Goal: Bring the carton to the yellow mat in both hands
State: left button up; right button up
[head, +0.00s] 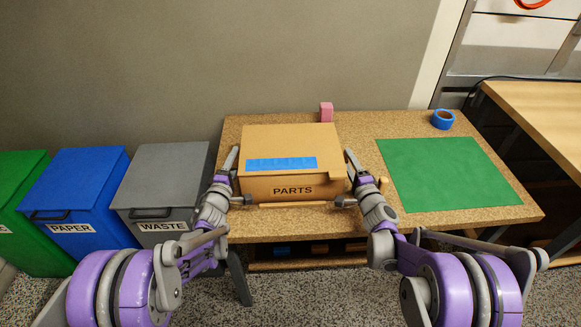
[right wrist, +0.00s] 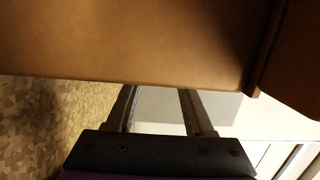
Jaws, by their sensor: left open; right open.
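The carton (head: 290,160) is a brown cardboard box marked PARTS, with blue tape on top. It sits on the left part of the cork-like table. No yellow mat is in view; a green mat (head: 448,172) lies flat on the table to the right. My left gripper (head: 236,178) is open at the carton's left side, and my right gripper (head: 348,178) is open at its right side. In the right wrist view, the carton (right wrist: 130,45) fills the top beyond the open fingers (right wrist: 158,98). I cannot tell whether either gripper touches it.
A pink block (head: 326,112) stands behind the carton and a blue tape roll (head: 443,119) at the table's back right. A small wooden peg (head: 383,184) stands near my right gripper. Green, blue (head: 75,190) and grey (head: 163,185) bins are left of the table.

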pick_arm(q)
jog(key=shift+w+d, duration=0.15)
jog(key=shift+w, duration=0.9)
pick_arm(e)
jog(key=shift+x, duration=1.1)
pick_arm(q)
grip_shut()
pick_arm(e)
grip_shut()
